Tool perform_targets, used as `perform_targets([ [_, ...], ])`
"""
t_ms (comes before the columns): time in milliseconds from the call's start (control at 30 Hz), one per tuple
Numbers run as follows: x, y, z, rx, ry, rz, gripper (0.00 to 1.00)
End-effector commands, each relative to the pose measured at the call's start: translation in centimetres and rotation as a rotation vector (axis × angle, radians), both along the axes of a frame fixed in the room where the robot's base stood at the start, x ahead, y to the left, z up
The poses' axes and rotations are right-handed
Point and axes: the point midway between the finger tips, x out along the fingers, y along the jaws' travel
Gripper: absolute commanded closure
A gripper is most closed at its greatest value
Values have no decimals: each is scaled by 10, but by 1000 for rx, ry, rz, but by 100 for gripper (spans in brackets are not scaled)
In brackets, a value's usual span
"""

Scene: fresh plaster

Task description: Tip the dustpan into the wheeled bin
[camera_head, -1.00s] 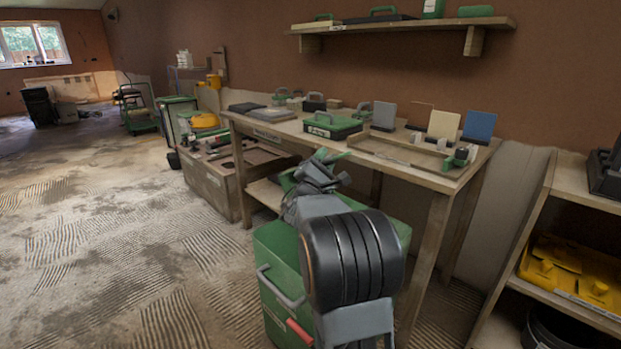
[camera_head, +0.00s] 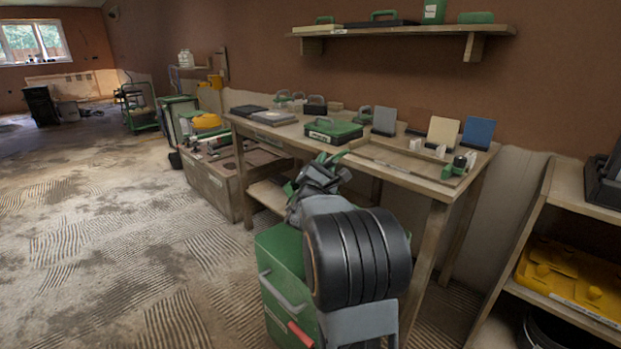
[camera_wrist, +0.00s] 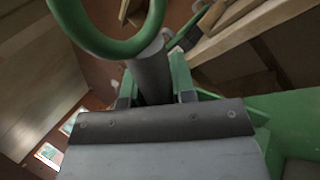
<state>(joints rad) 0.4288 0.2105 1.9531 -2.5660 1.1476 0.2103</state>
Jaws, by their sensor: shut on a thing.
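My gripper (camera_head: 318,180) is in front of the workbench, above and behind the green wheeled bin (camera_head: 278,285), as the head view shows. In the wrist view my gripper (camera_wrist: 153,95) is shut on the dustpan's grey handle (camera_wrist: 151,68), which ends in a green loop (camera_wrist: 108,45). The pan itself is largely hidden behind my gripper, so I cannot tell its tilt or load. The bin has a grey side handle and a red part low down; my arm hides much of it. A green surface at the right of the wrist view appears to be the bin (camera_wrist: 292,122).
The wooden workbench (camera_head: 405,180) stands close behind my gripper, with a green case (camera_head: 333,131) and sample boards on it. A low wooden crate (camera_head: 215,185) is to the left. A shelf unit (camera_head: 540,240) stands at the right. The floor at left is open.

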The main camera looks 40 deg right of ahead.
Motion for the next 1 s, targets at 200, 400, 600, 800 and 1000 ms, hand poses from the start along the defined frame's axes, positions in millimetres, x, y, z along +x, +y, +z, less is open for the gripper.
perform_targets([
  [200, -1, 0, 18, -27, 182, -1, 100],
  [400, 0, 0, 26, -48, 336, 0, 100],
  [600, -1, 0, 33, -67, 479, 1, 100],
  [800, 0, 0, 39, -85, 614, 0, 100],
  [1000, 0, 0, 43, -102, 734, 0, 100],
])
